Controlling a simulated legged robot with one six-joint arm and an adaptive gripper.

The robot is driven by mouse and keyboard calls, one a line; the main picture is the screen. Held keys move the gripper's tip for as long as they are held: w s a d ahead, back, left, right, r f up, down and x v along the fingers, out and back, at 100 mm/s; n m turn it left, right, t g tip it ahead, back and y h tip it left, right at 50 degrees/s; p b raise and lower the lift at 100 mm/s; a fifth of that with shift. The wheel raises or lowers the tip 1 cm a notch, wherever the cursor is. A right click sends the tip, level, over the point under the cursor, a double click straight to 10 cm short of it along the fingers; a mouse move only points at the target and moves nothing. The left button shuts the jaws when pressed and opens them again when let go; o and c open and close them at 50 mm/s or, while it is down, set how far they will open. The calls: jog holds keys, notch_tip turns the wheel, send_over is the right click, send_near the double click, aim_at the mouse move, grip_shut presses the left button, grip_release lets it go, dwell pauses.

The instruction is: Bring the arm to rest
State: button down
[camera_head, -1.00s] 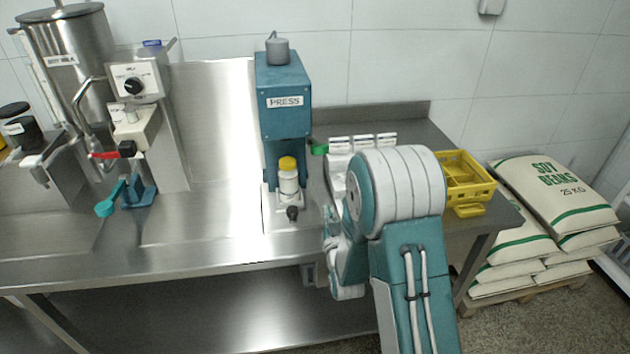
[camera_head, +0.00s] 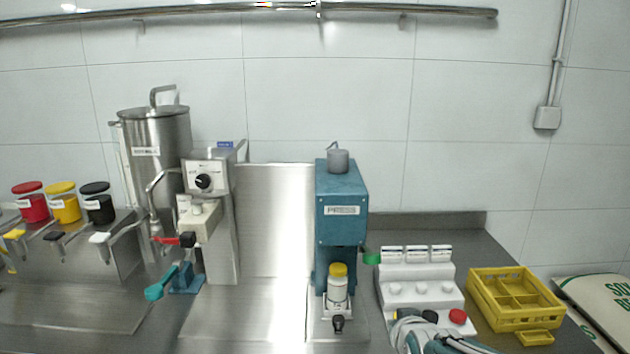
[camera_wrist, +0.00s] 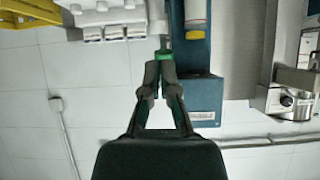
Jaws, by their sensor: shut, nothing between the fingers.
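My gripper (camera_wrist: 160,70) is shut and empty in the wrist view, which is upside down. Its fingertips point at the panel side of the teal press (camera_wrist: 205,95). The press's green-tipped lever (camera_wrist: 165,54) shows just past the fingertips; I cannot tell whether they touch. In the head view, part of my arm (camera_head: 440,343) shows low at the right, in front of the white switch panel. The press (camera_head: 342,205) stands mid-bench with a yellow-capped bottle (camera_head: 337,292) on its base. The green lever end (camera_head: 371,257) sticks out to its right.
The white panel (camera_head: 415,272) has several knobs and a red button (camera_head: 457,316). A yellow crate (camera_head: 515,322) stands to its right. The mill (camera_head: 207,215) and its steel tank (camera_head: 160,140) stand left, beside red, yellow and black-lidded jars. Soy bean sacks (camera_head: 600,305) lie at far right.

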jog(key=s+r+g, duration=0.3)
jog(key=s+g, duration=0.2)
jog(key=s, duration=1.6)
jog(key=shift+d+g, duration=0.15)
jog(key=shift+g, duration=0.15)
